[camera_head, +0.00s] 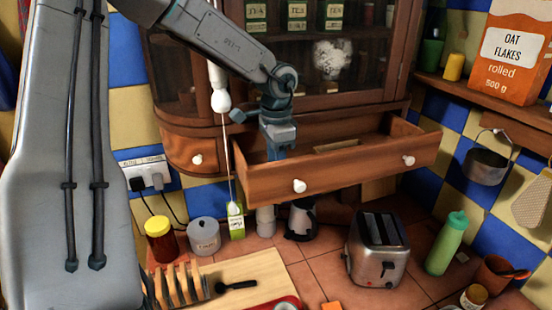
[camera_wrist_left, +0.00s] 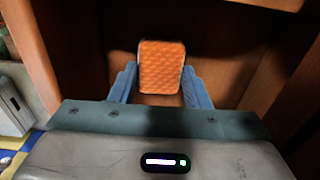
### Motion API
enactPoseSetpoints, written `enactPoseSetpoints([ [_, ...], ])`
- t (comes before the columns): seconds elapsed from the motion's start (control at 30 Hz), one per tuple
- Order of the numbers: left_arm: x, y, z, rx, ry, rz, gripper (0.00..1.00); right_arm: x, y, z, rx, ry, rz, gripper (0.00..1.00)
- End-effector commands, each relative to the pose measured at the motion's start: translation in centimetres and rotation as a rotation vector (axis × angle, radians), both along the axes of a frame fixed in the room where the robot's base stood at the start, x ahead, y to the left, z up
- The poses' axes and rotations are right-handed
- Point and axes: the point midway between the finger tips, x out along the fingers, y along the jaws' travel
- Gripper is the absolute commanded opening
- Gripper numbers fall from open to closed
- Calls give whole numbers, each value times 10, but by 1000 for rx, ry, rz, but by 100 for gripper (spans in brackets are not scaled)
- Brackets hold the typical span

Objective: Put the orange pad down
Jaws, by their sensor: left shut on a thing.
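The orange pad (camera_wrist_left: 162,66) shows in the left wrist view as a textured, rounded rectangle. My left gripper (camera_wrist_left: 160,88) is shut on it, with a blue finger on each side. In the head view my left gripper (camera_head: 275,150) reaches down into the open wooden drawer (camera_head: 345,180). The pad and fingertips are hidden there behind the drawer front. The wrist view shows brown wood around the pad. I cannot tell whether the pad touches the drawer floor. My right gripper is not in view.
Glass cabinet doors (camera_head: 395,50) rise behind the drawer. Below stand a toaster (camera_head: 377,250), a green bottle (camera_head: 446,243) and a jar with a yellow lid (camera_head: 160,240). A small orange item (camera_head: 331,305) lies at the bottom edge. A white pull cord (camera_head: 228,150) hangs beside my arm.

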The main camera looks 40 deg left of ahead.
Motion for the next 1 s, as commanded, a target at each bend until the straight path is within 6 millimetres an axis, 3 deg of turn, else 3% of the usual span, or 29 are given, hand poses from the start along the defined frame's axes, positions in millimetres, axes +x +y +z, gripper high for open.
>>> enactPoseSetpoints([
  [0.17, 0, 0, -4, 0, 0, 0, 24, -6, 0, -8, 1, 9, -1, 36],
  [0.2, 0, 0, -2, 0, 0, 0, 49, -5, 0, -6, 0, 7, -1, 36],
  [0.3, 0, 0, -2, 0, 0, 0, 64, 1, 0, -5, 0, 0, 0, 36],
  [0.73, 1, 0, 4, 1, -3, 1, 64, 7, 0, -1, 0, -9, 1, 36],
  [0.87, 1, 0, 27, 2, -8, 1, 64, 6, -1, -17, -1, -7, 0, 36],
  [1.0, 1, 0, 65, 2, -8, 2, 64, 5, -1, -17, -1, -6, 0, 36],
])
